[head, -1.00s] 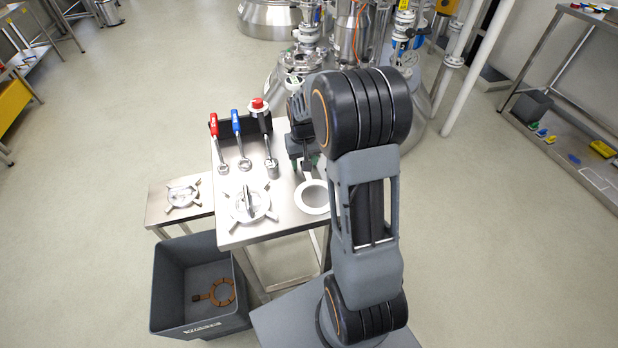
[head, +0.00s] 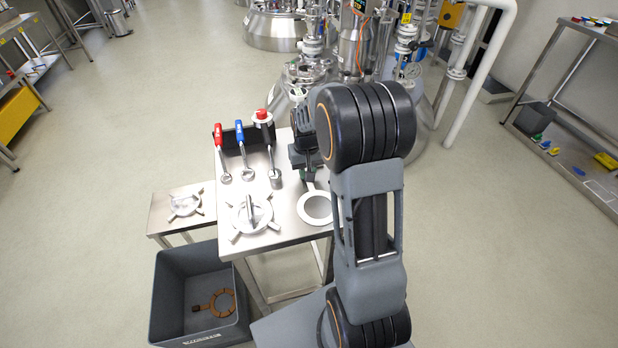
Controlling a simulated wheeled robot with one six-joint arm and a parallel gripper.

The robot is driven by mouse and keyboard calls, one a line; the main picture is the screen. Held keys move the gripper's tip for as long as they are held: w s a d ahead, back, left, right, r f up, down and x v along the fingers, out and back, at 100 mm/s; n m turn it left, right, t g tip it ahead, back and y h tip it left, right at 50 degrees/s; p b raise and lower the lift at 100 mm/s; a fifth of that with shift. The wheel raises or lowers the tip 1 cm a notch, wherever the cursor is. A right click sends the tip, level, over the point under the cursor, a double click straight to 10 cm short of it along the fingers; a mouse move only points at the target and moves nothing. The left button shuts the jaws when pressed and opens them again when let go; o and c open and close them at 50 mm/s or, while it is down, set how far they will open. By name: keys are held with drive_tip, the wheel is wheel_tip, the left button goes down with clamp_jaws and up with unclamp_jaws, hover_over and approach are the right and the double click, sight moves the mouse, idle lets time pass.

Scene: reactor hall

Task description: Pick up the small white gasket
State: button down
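The small white gasket (head: 301,210) is a flat ring with a short tab, lying at the right part of the steel table in the head view. Its right edge is close to my arm in the picture. My gripper (head: 308,180) points down at the gasket's tab end, on the far side of the ring. The fingertips are small and dark and seem to meet the tab. I cannot make out whether they are closed on it.
A metal clamp (head: 235,216) lies left of the gasket on the steel table (head: 285,235). A red-handled wrench (head: 219,140), a blue-handled wrench (head: 241,140) and a red-topped tool (head: 263,128) stand behind. A grey bin (head: 172,285) holds a brown ring (head: 229,310). A low side table (head: 160,222) stands left.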

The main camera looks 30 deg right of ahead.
drive_tip(key=shift+r, duration=0.7)
drive_tip(key=w+a+r+p, duration=0.2)
drive_tip(key=w+a+r, duration=0.2)
drive_tip(key=a+r, duration=0.7)
drive_tip(key=shift+a+r, duration=0.25)
drive_tip(key=shift+a, duration=0.95)
drive_tip(key=shift+d+p, duration=0.1)
drive_tip(key=shift+p, duration=0.35)
